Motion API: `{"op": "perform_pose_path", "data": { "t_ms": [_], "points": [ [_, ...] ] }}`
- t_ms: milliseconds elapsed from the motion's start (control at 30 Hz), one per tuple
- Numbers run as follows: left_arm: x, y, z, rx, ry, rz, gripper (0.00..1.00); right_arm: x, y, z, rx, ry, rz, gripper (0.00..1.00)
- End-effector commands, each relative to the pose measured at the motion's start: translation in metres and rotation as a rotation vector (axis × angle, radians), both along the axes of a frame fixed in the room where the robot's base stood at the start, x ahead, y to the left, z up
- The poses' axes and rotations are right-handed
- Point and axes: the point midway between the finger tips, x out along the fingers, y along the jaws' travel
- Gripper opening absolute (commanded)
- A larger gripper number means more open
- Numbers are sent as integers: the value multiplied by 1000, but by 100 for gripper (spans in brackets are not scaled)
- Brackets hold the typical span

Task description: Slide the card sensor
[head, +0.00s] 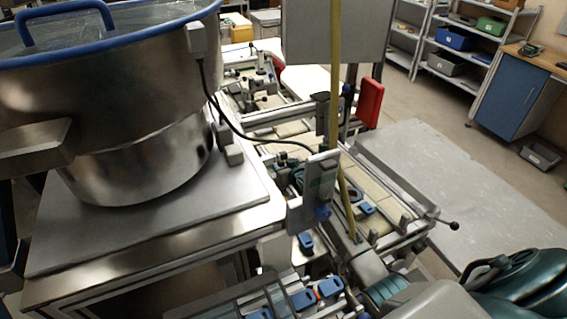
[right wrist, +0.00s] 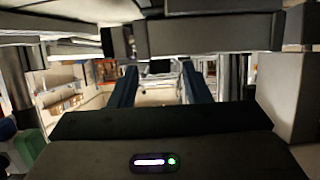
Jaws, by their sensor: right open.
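I cannot tell for certain that this is the sensor. My right gripper (right wrist: 158,75) is open and empty in the right wrist view, its two dark blue fingers apart below a grey beam. In the head view my right arm is at the bottom right, low beside the machine. My left gripper is not in view.
A large steel bowl (head: 130,130) with a blue rim fills the left. A yellowish strip (head: 336,80) hangs down to the rail assembly. A lever with a black ball (head: 453,225) juts out right. A grey table (head: 450,180) has a clear top.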

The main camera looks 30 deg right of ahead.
Motion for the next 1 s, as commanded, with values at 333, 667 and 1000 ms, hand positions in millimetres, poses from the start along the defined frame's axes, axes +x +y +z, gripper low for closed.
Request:
{"op": "perform_pose_path", "data": {
  "t_ms": [333,667,1000],
  "points": [
    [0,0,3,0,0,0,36,8,0,-4,0,0,0,44],
    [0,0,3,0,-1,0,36,8,0,-3,0,0,0,2],
    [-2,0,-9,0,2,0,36,16,-1,-7,1,-3,0,0]
  ]
}}
